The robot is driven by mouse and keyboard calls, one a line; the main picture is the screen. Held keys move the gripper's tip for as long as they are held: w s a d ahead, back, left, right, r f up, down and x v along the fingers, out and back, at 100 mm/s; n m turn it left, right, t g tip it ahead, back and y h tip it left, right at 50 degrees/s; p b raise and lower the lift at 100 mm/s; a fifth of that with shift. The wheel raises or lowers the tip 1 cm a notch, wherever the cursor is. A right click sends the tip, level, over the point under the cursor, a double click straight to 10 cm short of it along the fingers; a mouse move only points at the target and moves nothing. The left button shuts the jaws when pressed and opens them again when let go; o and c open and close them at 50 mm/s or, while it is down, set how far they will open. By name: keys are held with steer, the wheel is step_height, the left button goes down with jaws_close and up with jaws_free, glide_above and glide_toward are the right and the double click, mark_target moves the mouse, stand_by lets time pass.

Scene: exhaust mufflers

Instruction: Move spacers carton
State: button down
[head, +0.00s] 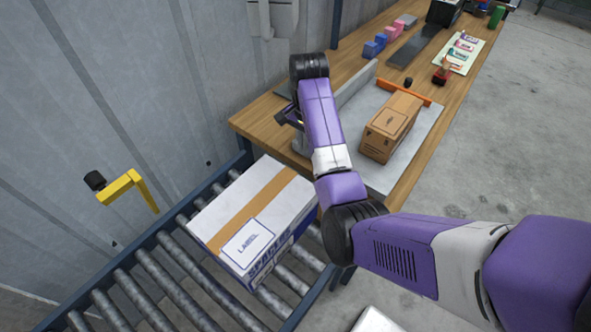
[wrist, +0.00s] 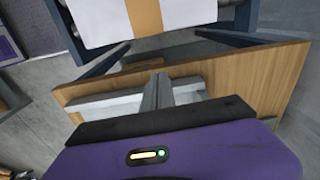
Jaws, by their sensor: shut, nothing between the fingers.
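The spacers carton (head: 222,211) is a white box with a tan tape strip, a label and blue SPACERS lettering. It rests on the roller conveyor, against the near end of the wooden bench. In the wrist view the carton (wrist: 95,22) shows at the top edge, cut off by the frame. My gripper (wrist: 158,82) is shut and empty, with its fingers over the bench end and apart from the carton. In the head view my arm partly hides the gripper (head: 284,118), which is above the bench end, beyond the carton.
The roller conveyor (head: 157,262) has free rollers left of the carton. A yellow bracket (head: 125,187) stands by the wall. On the wooden bench (head: 262,117) a brown carton (head: 391,126) sits on a grey plate, near an orange bar (head: 404,92). Blue and pink blocks (head: 375,46) lie farther back.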

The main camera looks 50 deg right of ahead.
mark_target(296, 179)
steer(key=f, duration=0.6)
steer(key=s+f, duration=0.1)
steer(key=f, duration=0.2)
steer(key=shift+a+p, duration=0.3)
steer(key=a+p, duration=0.1)
steer(key=a, duration=0.1)
steer(key=a+f, duration=0.1)
steer(key=a, duration=0.1)
steer(key=shift+p, duration=0.35)
steer(key=shift+w, duration=0.1)
